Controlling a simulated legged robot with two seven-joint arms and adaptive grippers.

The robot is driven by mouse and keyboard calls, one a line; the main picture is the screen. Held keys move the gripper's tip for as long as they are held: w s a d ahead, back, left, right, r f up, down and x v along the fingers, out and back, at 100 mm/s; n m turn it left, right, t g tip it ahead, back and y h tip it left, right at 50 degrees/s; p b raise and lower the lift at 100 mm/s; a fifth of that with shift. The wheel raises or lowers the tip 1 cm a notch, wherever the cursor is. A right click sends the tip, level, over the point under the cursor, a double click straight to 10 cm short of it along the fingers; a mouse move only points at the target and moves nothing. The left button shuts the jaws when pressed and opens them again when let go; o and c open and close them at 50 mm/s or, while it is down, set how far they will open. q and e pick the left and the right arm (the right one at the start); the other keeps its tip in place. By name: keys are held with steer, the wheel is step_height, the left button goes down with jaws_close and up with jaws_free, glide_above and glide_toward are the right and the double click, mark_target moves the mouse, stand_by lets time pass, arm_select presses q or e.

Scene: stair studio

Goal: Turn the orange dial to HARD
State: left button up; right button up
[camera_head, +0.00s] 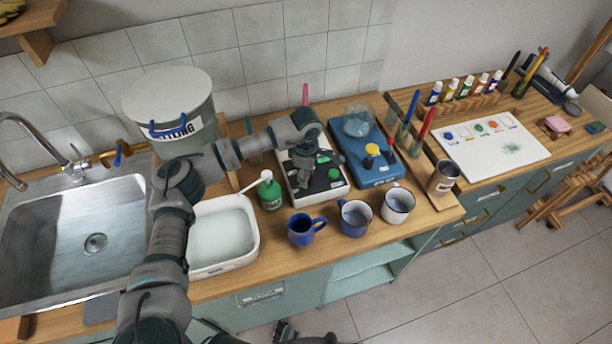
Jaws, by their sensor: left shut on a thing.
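My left gripper (303,170) reaches down over the white device (330,187) on the wooden counter. It is shut on what I take to be the orange dial, on that device's top; the fingers hide the dial, so neither its pointer nor the HARD mark can be read. Green parts (334,173) show on the device to the right of the fingers. A blue device (381,172) with a yellow knob (372,149) stands just to the right. A dark part at the bottom edge may be my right gripper (285,330); its jaws cannot be made out.
A green bottle (270,192) and a white basin (223,235) stand left of the device. A blue mug (305,229) and two other mugs (355,217) (398,205) line the front edge. A large lidded bin (170,105) stands behind my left arm.

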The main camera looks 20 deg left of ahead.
arm_select(q)
steer(key=shift+w+r+m, duration=0.1)
steer(key=shift+w+m, duration=0.05)
steer(key=shift+m, duration=0.15)
arm_select(e)
steer(key=shift+w+r, duration=0.25)
arm_select(q)
steer(key=o, duration=1)
steer(key=shift+o, duration=0.7)
arm_select(e)
steer(key=shift+w, duration=0.1)
arm_select(q)
step_height(320, 180, up, 12)
